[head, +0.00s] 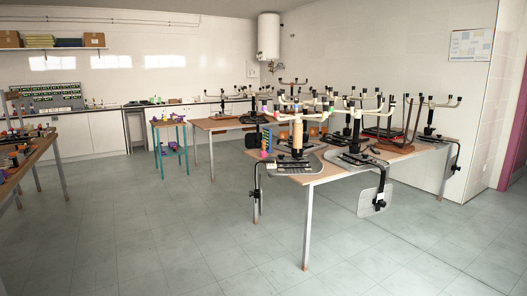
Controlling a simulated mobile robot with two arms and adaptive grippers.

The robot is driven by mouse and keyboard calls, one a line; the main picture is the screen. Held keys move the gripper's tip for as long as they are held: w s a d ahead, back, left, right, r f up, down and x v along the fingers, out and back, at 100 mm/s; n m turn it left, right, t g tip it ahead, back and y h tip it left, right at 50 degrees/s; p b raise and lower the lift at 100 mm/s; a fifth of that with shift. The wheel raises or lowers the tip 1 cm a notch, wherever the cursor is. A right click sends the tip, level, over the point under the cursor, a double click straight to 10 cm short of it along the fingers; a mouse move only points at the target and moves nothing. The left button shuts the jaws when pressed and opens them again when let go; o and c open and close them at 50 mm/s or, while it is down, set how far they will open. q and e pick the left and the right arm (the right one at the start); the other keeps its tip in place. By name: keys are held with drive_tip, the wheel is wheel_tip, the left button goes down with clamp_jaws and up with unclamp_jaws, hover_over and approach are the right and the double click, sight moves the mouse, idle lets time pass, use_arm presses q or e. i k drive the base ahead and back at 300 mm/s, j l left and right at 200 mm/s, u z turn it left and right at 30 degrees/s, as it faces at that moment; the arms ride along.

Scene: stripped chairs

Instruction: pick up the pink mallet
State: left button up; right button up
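I cannot make out a pink mallet with certainty; things at this distance are very small. Small purple items lie on a small teal-legged table (170,123) towards the back. A small multicoloured upright thing (266,141), with pinkish and green parts, stands at the left end of the big table. Neither of my grippers is in view.
A big wooden table (325,174) carries several upturned stripped chairs, with grey seat panels jutting past its edge. Another wooden table (32,158), cluttered with small items, stands at the left. A white counter (85,135) runs along the back wall. The tiled floor (165,225) between is clear.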

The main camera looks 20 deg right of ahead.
sight(264, 153)
drive_tip(key=i+z, duration=0.1)
drive_tip(key=z, duration=0.35)
drive_tip(key=i+j+z, duration=0.1)
drive_tip(key=i+z, duration=0.15)
drive_tip(key=i, duration=0.2)
drive_tip(key=i+j+z, duration=0.25)
drive_tip(key=i, duration=0.2)
drive_tip(key=i+j+z, duration=0.2)
drive_tip(key=i, duration=0.25)
drive_tip(key=i+j+z, duration=0.1)
drive_tip(key=i+j, duration=0.8)
drive_tip(key=i, duration=0.25)
drive_tip(key=i+j, duration=0.95)
drive_tip(key=i, duration=0.15)
drive_tip(key=l+z, duration=0.05)
